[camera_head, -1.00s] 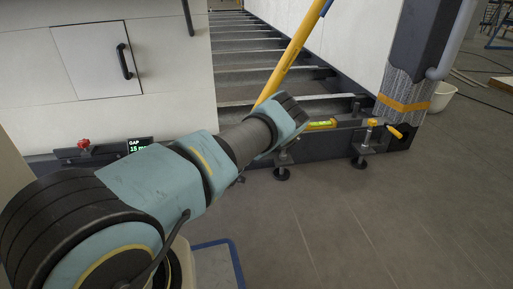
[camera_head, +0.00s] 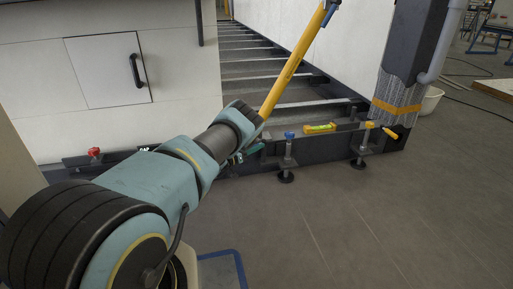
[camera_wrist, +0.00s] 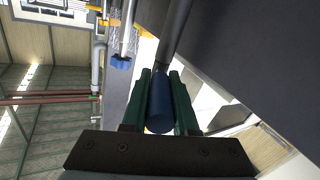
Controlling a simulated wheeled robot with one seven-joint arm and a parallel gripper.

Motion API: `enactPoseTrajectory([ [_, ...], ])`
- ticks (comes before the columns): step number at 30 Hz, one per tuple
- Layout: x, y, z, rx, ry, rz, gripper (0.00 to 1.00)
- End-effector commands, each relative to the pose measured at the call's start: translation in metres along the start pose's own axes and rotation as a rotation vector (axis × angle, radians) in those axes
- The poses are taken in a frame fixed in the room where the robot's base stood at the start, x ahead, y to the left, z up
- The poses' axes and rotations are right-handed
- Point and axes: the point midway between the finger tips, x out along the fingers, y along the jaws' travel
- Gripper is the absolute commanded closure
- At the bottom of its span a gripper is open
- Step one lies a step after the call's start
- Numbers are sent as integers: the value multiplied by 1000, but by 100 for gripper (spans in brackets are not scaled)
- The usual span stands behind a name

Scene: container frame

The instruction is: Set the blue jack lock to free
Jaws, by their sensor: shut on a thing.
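The jack with the blue knob (camera_head: 289,136) stands upright at the dark bottom rail, in the middle of the head view. In the head view, my green fingers (camera_head: 248,151) are left of the blue knob, low at the rail. The grip is mostly hidden there, and the lock's setting cannot be read.
A jack with a yellow knob (camera_head: 368,126) and a yellow level (camera_head: 320,128) are to the right on the rail. A red-knobbed jack (camera_head: 94,153) is at the left. A yellow strut (camera_head: 292,70) rises behind my gripper. The floor in front is clear.

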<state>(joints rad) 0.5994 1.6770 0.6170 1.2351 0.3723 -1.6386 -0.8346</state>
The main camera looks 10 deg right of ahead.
Motion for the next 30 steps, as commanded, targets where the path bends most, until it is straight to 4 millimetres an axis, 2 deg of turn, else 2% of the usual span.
enactPoseTrajectory([
  [8, 1, 0, 0, 0, 0, 0, 100],
  [9, 1, 0, 0, 0, 0, 0, 69],
  [16, 1, 0, 0, 0, 0, 0, 44],
  [25, -2, 0, 0, -1, 0, -2, 43],
  [30, -23, 0, -3, -2, -2, -4, 43],
])
